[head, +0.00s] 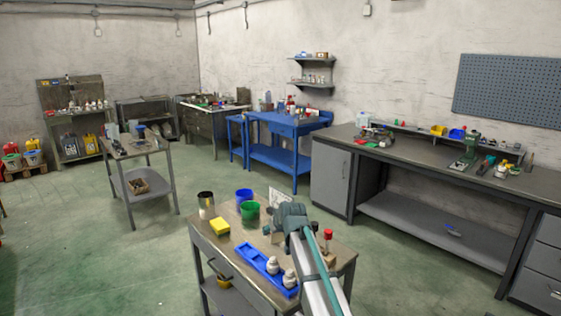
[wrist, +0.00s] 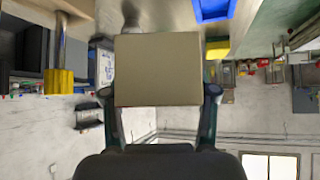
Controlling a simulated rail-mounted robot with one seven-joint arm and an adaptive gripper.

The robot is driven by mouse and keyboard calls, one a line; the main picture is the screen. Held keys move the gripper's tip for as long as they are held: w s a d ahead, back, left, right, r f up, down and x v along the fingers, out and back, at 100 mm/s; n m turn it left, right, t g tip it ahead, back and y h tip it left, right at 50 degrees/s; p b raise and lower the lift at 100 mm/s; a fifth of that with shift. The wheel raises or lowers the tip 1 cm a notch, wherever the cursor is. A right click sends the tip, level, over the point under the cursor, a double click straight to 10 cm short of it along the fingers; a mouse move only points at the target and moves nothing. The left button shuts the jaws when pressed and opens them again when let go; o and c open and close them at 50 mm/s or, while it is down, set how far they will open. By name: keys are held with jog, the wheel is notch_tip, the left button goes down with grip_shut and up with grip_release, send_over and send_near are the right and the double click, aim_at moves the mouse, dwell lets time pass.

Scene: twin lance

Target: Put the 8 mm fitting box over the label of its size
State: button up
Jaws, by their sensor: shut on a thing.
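My gripper (wrist: 158,94) is shut on a plain tan-grey box (wrist: 157,68), with one finger on each side of it. No size marking shows on the face turned to the wrist camera. In the head view my wrist (head: 290,216) is over the far right part of the near work table (head: 228,256), and it hides the fingers and the box. I cannot read any size label.
On the near table are a blue tray (head: 250,256) with white bottles, a yellow block (head: 219,227), a metal can (head: 206,204), a blue cup (head: 243,195), a green cup (head: 249,213) and a red-topped object (head: 328,235). A long bench (head: 440,165) runs along the right wall.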

jog(key=s+d+f+m+h, duration=0.1)
jog(key=s+d+f+m, duration=0.1)
jog(key=s+d, duration=0.6)
jog(key=s+d+f+m+h, duration=0.2)
jog(key=s+d, duration=0.5)
jog(key=d, duration=0.4)
jog(key=shift+s+d+f+t, duration=0.3)
jog(key=shift+s+d+f, duration=0.05)
jog(key=shift+s+d, duration=0.05)
